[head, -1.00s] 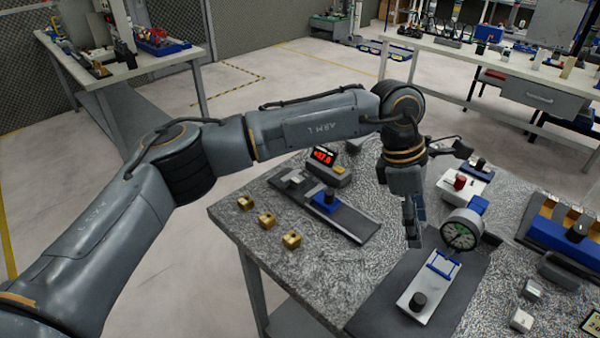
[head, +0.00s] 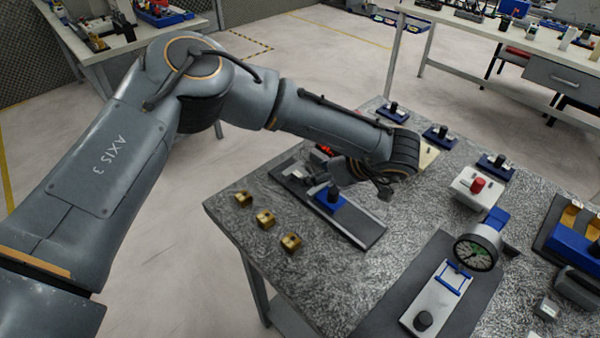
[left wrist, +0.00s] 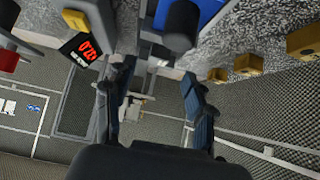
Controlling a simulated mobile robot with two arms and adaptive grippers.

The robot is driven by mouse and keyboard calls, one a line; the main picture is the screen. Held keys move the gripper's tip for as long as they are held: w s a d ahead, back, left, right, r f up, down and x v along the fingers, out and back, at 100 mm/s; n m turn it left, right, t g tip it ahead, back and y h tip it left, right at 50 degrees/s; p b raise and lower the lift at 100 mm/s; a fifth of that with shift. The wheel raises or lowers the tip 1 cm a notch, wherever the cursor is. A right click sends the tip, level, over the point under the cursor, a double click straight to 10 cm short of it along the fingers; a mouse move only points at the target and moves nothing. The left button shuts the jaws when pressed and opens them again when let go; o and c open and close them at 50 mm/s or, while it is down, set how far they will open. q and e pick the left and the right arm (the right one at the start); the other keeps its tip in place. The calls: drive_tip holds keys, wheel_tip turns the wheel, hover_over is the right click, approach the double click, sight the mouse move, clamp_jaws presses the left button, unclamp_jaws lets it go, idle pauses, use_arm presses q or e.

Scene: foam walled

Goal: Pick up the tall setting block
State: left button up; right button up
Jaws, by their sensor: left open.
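No part is plainly marked as the tall setting block, and I cannot tell for sure which one it is. A small pale grey metal block (head: 295,173) sits on the left end of a dark rail plate (head: 367,236), behind a blue base with a black knob (head: 334,194). The knob also shows in the left wrist view (left wrist: 182,25). My left gripper (head: 318,172) hangs over this plate, its fingers pointing left toward the grey block. In the left wrist view its fingers (left wrist: 155,75) are apart, with nothing held between them. My right gripper is out of view.
Three brass blocks (head: 265,219) stand along the table's left edge. A red display (head: 322,151) is partly behind my gripper. Several blue-based knobbed parts (head: 440,135) stand at the back.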

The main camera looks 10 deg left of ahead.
use_arm(q)
drive_tip(key=shift+w+a+f, duration=0.2)
drive_tip(key=shift+a+f, duration=0.15)
drive_tip(key=p+x, duration=0.1)
drive_tip(key=x, duration=0.3)
drive_tip(key=shift+w+a+f+p, duration=0.2)
drive_tip(key=shift+a+f+p, duration=0.05)
drive_tip(key=shift+a+p, duration=0.1)
drive_tip(key=shift+d, duration=0.1)
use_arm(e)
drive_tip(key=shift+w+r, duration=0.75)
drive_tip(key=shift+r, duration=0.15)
use_arm(q)
drive_tip(key=shift+c, duration=1.3)
clamp_jaws()
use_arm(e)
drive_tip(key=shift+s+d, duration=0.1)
